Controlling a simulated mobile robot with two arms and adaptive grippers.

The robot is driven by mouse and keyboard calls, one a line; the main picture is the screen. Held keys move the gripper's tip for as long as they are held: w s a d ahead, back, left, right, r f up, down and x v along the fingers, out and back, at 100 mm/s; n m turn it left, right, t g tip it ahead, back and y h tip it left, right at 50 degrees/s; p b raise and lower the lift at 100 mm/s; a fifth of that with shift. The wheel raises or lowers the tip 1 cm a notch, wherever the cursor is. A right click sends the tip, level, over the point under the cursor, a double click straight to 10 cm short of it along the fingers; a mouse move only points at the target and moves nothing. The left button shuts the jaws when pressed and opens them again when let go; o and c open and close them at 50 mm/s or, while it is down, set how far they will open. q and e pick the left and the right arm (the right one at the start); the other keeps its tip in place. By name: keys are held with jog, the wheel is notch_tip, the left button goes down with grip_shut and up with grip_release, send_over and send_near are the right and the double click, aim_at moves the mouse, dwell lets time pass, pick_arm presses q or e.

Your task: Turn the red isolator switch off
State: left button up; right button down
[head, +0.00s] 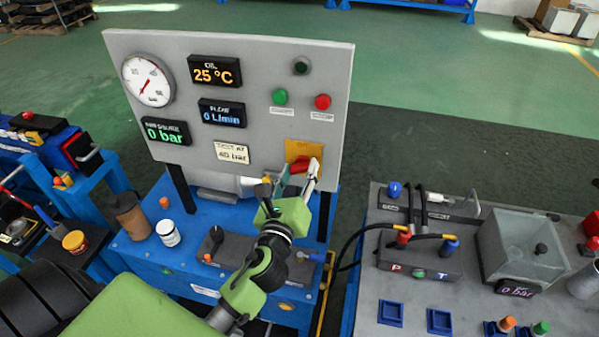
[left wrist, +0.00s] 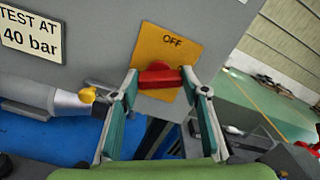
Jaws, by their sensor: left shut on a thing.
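The red isolator switch (head: 300,164) sits on a yellow plate (head: 304,148) at the lower right of the grey panel (head: 240,100). In the left wrist view the red switch (left wrist: 158,76) lies roughly level across the yellow plate (left wrist: 166,52), below the word OFF. My left gripper (head: 299,172) is at the switch, with its fingers on either side of the red handle; it also shows in the left wrist view (left wrist: 160,80). It is shut on the handle. The lower part of the plate is partly hidden by the switch and fingers. My right gripper is not in view.
A gauge (head: 147,80), displays, a green button (head: 280,97) and a red button (head: 322,102) are on the panel. A brass-ended fitting (left wrist: 86,95) is close left of the gripper. A grey bench (head: 400,300) with hoses stands right.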

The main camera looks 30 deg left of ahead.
pick_arm(q)
jog(key=n, duration=0.6)
jog(key=shift+a+n+b, duration=0.1)
jog(key=shift+n+b, duration=0.2)
jog(key=n, duration=0.6)
jog(key=shift+a+f, duration=0.1)
jog(key=shift+n, duration=0.3)
jog(key=o, duration=1.1)
